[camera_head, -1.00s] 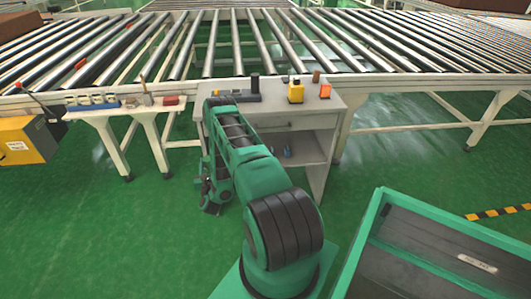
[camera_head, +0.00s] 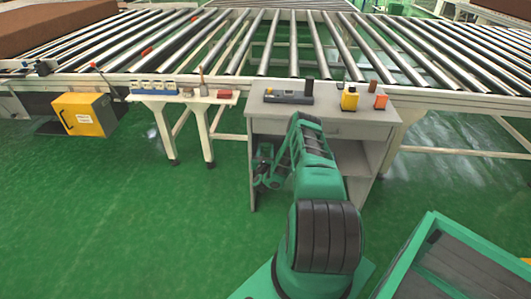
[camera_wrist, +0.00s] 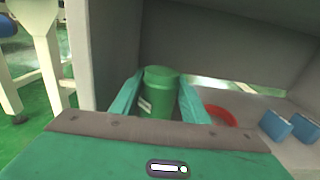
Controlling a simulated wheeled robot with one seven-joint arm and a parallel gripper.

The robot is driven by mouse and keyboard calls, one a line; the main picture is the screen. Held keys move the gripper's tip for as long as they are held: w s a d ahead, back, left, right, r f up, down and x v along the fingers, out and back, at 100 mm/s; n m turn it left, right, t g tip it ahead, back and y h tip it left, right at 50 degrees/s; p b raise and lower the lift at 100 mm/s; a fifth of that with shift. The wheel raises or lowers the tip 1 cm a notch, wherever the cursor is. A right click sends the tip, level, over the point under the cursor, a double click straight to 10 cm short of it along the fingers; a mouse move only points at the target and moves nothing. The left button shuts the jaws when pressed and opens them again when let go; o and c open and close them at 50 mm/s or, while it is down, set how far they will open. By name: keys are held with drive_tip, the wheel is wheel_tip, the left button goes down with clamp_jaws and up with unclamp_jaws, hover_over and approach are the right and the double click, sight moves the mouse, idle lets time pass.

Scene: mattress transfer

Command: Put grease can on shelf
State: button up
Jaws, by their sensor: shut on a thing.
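The green grease can (camera_wrist: 158,92) stands about upright between the two green fingers of my gripper (camera_wrist: 158,100) in the wrist view. The gripper is shut on it. The can is inside the open compartment of the grey cabinet, by its left wall; whether its base touches the shelf (camera_wrist: 255,100) cannot be seen. In the head view, my gripper (camera_head: 264,165) is at the left front of the cabinet (camera_head: 252,140), and the can cannot be made out there. My arm hides much of the compartment.
In the wrist view, a red round item (camera_wrist: 222,115) and blue boxes (camera_wrist: 277,126) lie right of the can. The cabinet top holds a yellow container (camera_head: 349,99), an orange item (camera_head: 380,102) and a dark tool (camera_head: 288,97). A side table (camera_head: 190,98) stands left.

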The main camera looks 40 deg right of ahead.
sight(267, 150)
drive_tip(key=x, duration=0.3)
drive_tip(key=shift+w+d, duration=0.15)
drive_tip(key=shift+d, duration=0.05)
drive_tip(key=shift+f, duration=1.75)
drive_tip(key=o, duration=1.2)
drive_tip(key=shift+a, duration=0.1)
drive_tip(key=shift+o, duration=0.2)
drive_tip(key=v, duration=1.2)
